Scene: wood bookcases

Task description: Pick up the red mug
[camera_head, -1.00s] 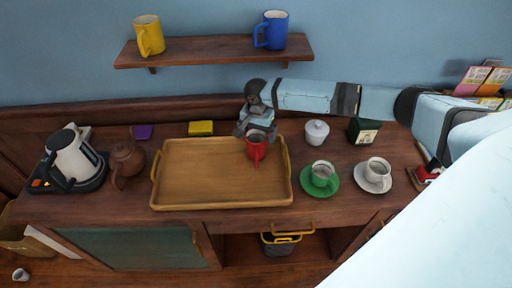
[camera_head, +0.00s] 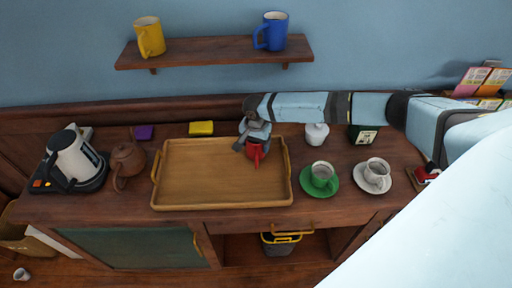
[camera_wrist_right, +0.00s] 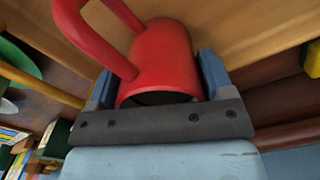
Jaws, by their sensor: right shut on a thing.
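The red mug (camera_head: 255,154) is at the upper right part of the wooden tray (camera_head: 215,200), partly hidden behind my right gripper (camera_head: 252,140). In the right wrist view the red mug (camera_wrist_right: 163,58) sits between the two fingers of my right gripper (camera_wrist_right: 160,85), its handle toward the upper left. The right gripper is shut on the mug's body. I cannot tell whether the mug touches the tray. My left gripper is not in view.
A green cup (camera_head: 321,174) and a white cup (camera_head: 376,171) on saucers stand right of the tray. A lidded white pot (camera_head: 316,133) is behind them. A brown teapot (camera_head: 128,160) and a kettle (camera_head: 74,157) stand left. The shelf (camera_head: 215,50) above holds yellow and blue mugs.

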